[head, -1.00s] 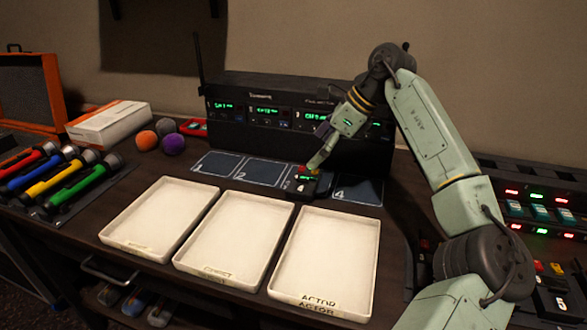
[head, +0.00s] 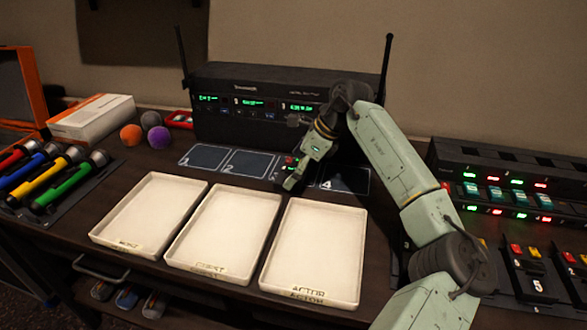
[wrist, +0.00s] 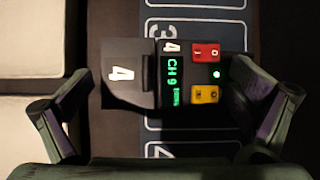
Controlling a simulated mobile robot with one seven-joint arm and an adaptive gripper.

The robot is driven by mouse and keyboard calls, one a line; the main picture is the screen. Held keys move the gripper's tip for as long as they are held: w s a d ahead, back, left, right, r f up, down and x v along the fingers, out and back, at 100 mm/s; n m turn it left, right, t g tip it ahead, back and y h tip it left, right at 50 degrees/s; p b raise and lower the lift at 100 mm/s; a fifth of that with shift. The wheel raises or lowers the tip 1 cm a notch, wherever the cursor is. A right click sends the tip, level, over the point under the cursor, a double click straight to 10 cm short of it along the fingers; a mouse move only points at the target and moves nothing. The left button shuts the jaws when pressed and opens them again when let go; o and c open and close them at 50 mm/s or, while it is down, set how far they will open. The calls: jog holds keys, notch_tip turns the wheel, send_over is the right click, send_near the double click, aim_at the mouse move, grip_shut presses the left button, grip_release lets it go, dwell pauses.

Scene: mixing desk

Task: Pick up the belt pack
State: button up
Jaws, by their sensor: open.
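The belt pack (wrist: 135,73) is a small dark box marked 4, with a green CH 9 display, a red button and a yellow button. In the wrist view it lies across the numbered square 3 (wrist: 200,28), between my gripper's two spread fingers (wrist: 160,118). The fingers are apart from it on both sides. In the head view my gripper (head: 292,186) reaches down over the numbered squares behind the trays and hides most of the pack. My gripper is open and empty.
White trays (head: 365,250) stand in front, one marked ACTOR. A black receiver rack (head: 225,125) with antennas stands behind. A charging rack (head: 530,165) is at the right. Flashlights (head: 65,190), coloured balls (head: 158,138) and a white box (head: 90,118) are at the left.

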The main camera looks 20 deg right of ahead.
jog(key=shift+f, duration=0.1)
jog(key=c, duration=0.9)
jog(key=shift+c, duration=0.8)
jog(key=shift+w, duration=0.1)
